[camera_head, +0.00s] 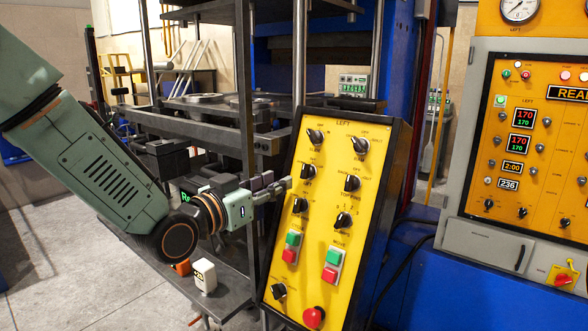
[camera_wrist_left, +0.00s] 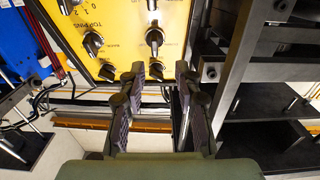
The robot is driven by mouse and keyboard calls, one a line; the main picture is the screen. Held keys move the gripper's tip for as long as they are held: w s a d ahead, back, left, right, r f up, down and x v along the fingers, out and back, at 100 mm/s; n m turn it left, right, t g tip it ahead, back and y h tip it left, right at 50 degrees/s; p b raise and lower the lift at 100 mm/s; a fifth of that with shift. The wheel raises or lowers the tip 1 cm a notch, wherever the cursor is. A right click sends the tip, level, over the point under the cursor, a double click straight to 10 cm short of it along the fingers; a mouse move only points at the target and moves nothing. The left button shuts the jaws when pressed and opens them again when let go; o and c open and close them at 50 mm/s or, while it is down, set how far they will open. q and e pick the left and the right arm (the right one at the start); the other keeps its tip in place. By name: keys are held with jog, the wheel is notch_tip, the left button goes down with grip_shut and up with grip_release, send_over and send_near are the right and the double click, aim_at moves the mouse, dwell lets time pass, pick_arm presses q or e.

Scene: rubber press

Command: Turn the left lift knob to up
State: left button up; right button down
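The yellow control panel (camera_head: 318,190) headed LEFT carries two columns of black knobs. The small labels are too fine to tell surely which one is the lift knob. My left gripper (camera_head: 288,184) is at the panel's left edge, beside the second left-column knob (camera_head: 308,172) and just above the third (camera_head: 300,205). In the left wrist view the gripper (camera_wrist_left: 160,74) is open, its two fingers apart, with a black knob (camera_wrist_left: 156,70) showing between the fingertips. Nothing is visibly gripped, and contact with the knob cannot be told. My right gripper is not in view.
Red and green buttons (camera_head: 332,264) and a red stop button (camera_head: 314,317) sit low on the panel. An orange panel (camera_head: 540,150) with displays stands at right. The dark press frame (camera_head: 246,90) is behind my left arm. A small white box (camera_head: 205,275) is on a low shelf.

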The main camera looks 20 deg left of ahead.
aim_at(302, 170)
pick_arm(q)
jog(key=x, duration=0.3)
jog(key=d+p+x, duration=0.1)
jog(key=x, duration=0.2)
jog(key=shift+w, duration=0.2)
jog(key=shift+w+f, duration=0.1)
jog(key=shift+w, duration=0.45)
jog(key=shift+s+d+r, duration=0.25)
jog(key=shift+s+d, duration=0.05)
jog(key=shift+s, duration=0.05)
jog(key=shift+c, duration=1)
jog(key=shift+w+a+f, duration=0.15)
jog(key=shift+w+a, duration=0.05)
jog(key=shift+a, duration=0.05)
jog(key=c, duration=0.5)
jog(key=shift+d, duration=0.15)
